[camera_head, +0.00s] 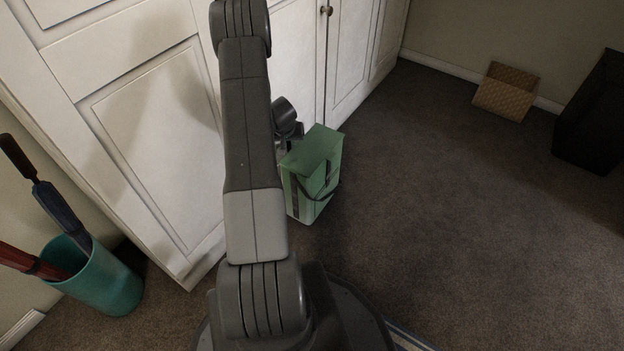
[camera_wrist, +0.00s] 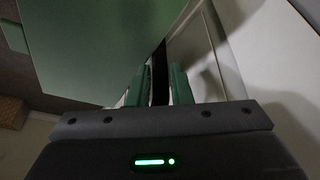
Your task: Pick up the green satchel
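The green satchel (camera_head: 309,171) is a boxy bag with a dark band and a dark strap hanging on its front. In the head view it is upright on the carpet beside the white cabinet, right of my arm. My gripper (camera_head: 288,146) is by its upper left side, partly hidden behind my arm and the satchel. In the wrist view the green satchel (camera_wrist: 95,45) fills the upper left. My gripper's two greenish fingers (camera_wrist: 158,88) stand close together, with a narrow dark strip, perhaps the strap, between them. Whether they grip it is unclear.
White cabinet doors (camera_head: 150,120) stand close on the left. A teal bin (camera_head: 104,283) holding long-handled items is at lower left. A tan box (camera_head: 506,91) leans by the far wall, and a black object (camera_head: 592,115) is at the right. The carpet on the right is clear.

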